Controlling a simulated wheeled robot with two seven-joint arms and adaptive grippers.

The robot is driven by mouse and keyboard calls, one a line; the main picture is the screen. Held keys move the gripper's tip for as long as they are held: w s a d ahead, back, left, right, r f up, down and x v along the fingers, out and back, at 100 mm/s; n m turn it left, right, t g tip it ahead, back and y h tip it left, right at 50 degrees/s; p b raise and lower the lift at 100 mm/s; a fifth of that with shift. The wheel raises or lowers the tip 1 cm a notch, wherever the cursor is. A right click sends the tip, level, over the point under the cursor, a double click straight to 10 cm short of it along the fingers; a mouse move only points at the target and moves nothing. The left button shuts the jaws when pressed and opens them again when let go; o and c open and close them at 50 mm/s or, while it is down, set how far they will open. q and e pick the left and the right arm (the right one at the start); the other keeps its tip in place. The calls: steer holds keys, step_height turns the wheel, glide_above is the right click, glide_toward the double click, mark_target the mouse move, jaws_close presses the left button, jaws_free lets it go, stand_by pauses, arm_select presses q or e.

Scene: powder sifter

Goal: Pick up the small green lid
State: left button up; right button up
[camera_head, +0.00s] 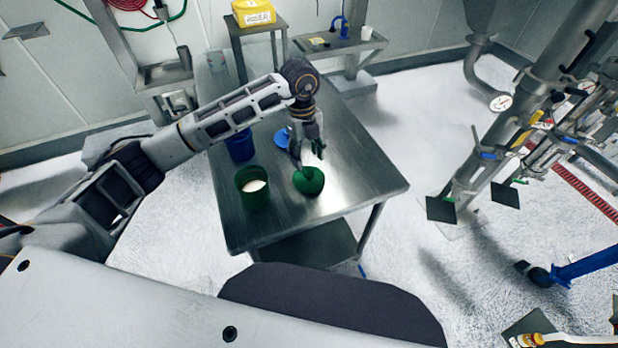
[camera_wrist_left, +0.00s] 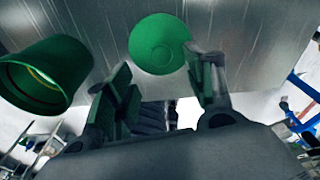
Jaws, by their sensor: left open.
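In the left wrist view the lid (camera_wrist_left: 159,44) is a round green disc just beyond the fingertips, and the tub (camera_wrist_left: 43,74) is at the left. My left gripper (camera_head: 307,155) is open and empty, close to the lid at its far side. In the left wrist view its two fingers (camera_wrist_left: 160,80) stand apart, with the lid ahead of the gap. Whether a finger touches the lid I cannot tell. My right gripper is not in view.
The steel table (camera_head: 350,185) is bare to the right of the lid. A blue tub (camera_head: 240,146) and a blue lid (camera_head: 284,138) stand behind the green ones. Steel pipework (camera_head: 520,110) rises at the right, apart from the table.

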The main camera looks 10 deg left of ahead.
mark_target(309, 172)
arm_select(q)
steer(key=shift+s+d+f, duration=0.1)
steer(key=shift+s+f, duration=0.05)
steer(key=shift+f, duration=1)
steer(key=shift+d+f+p, duration=0.15)
steer(key=shift+f+p, duration=0.2)
steer(key=shift+f, duration=0.65)
steer(key=shift+d+f+p, duration=0.1)
steer(key=shift+f+p, duration=0.25)
steer(key=shift+f, duration=0.6)
steer(key=shift+s+f, duration=0.1)
steer(key=shift+f, duration=0.55)
steer(key=c, duration=1.1)
steer(key=shift+c, duration=0.2)
steer(key=shift+r+b, duration=0.7)
steer(key=shift+r, duration=4.35)
